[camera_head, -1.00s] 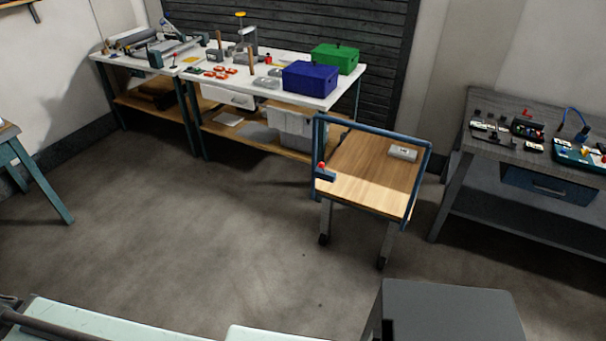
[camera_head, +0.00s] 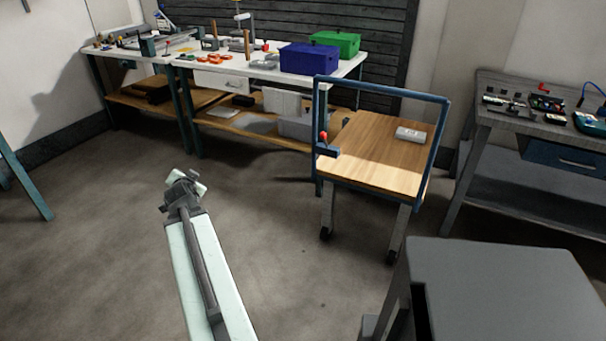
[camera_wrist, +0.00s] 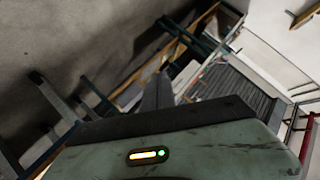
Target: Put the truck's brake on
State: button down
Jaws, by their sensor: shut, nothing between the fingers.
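The truck is a wheeled cart with a wooden deck (camera_head: 375,160) and a blue tube frame. It stands on the floor right of centre in the head view. Its brake lever with a red knob (camera_head: 323,136) sticks up at the deck's left side, above a blue bracket (camera_head: 328,151). My gripper (camera_head: 185,180) is shut and empty, over open floor left of the truck and well apart from the lever. The wrist view is tilted; I cannot make out the lever there.
A white-topped workbench (camera_head: 215,66) with tools, a blue box (camera_head: 309,58) and a green box (camera_head: 335,43) stands behind the truck. A grey bench (camera_head: 520,140) stands at the right. A grey box-shaped unit (camera_head: 500,285) fills the lower right. Floor left of the truck is clear.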

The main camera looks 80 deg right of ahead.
jog(key=s+d+f+m+g+h+b, duration=0.1)
jog(key=s+d+f+m+h+b, duration=0.2)
jog(key=s+d, duration=0.45)
jog(key=s+d+f+m+h+b, duration=0.1)
jog(key=s+d+m+b, duration=0.3)
jog(key=s, duration=0.7)
jog(key=s+d+m+g+h+b, duration=0.1)
jog(key=s+m+h+b, duration=0.3)
jog(key=s, duration=2.1)
jog(key=h+b, duration=0.1)
jog(key=b, duration=0.5)
jog(key=shift+d+r+h, duration=0.15)
jog(key=shift+r+h, duration=0.15)
jog(key=shift+r, duration=0.1)
